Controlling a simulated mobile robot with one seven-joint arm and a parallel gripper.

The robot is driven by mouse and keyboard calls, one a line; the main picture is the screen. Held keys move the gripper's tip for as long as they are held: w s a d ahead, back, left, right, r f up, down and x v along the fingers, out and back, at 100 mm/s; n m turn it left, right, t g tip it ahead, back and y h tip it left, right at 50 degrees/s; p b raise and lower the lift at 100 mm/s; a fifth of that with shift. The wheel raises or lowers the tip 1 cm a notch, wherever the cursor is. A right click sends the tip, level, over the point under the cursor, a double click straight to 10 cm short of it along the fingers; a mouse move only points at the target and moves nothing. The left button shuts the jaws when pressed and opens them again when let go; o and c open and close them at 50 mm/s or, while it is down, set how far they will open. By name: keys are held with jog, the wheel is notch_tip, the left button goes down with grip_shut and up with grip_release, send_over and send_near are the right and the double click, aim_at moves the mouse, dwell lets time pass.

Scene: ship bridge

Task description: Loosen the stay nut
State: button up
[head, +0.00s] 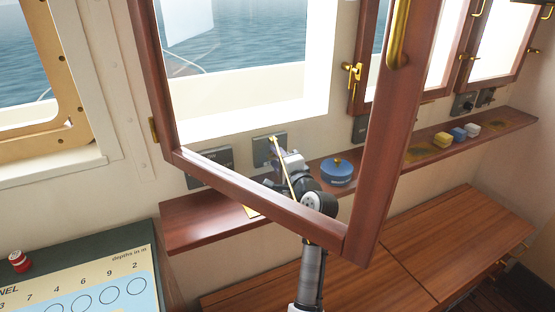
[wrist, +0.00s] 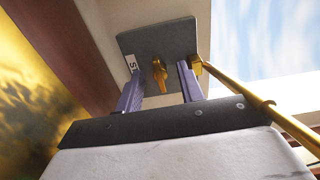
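The stay nut (wrist: 159,72) is a small brass wing nut on a dark grey plate (wrist: 178,40) with a partly visible label. In the wrist view my gripper (wrist: 160,75) is open. Its two purple-grey fingers stand on either side of the nut, with a gap showing on both sides. A brass stay rod (wrist: 235,87) runs from a fitting on the plate close beside the right finger. In the head view my gripper (head: 282,158) is at the wall plate (head: 265,146) below the window, with the stay rod (head: 285,165) in front. The nut is hidden there.
An open wooden window frame (head: 250,200) hangs across the view, in front of my arm. A shelf (head: 200,222) runs under the windows with a blue round pot (head: 337,172) right of my gripper and small blocks (head: 457,134) further right. A chart table (head: 90,285) stands lower left.

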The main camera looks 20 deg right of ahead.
jog(key=s+d+b, duration=0.2)
jog(key=s+b, duration=0.1)
jog(key=s, duration=1)
jog(key=shift+s+d, duration=0.3)
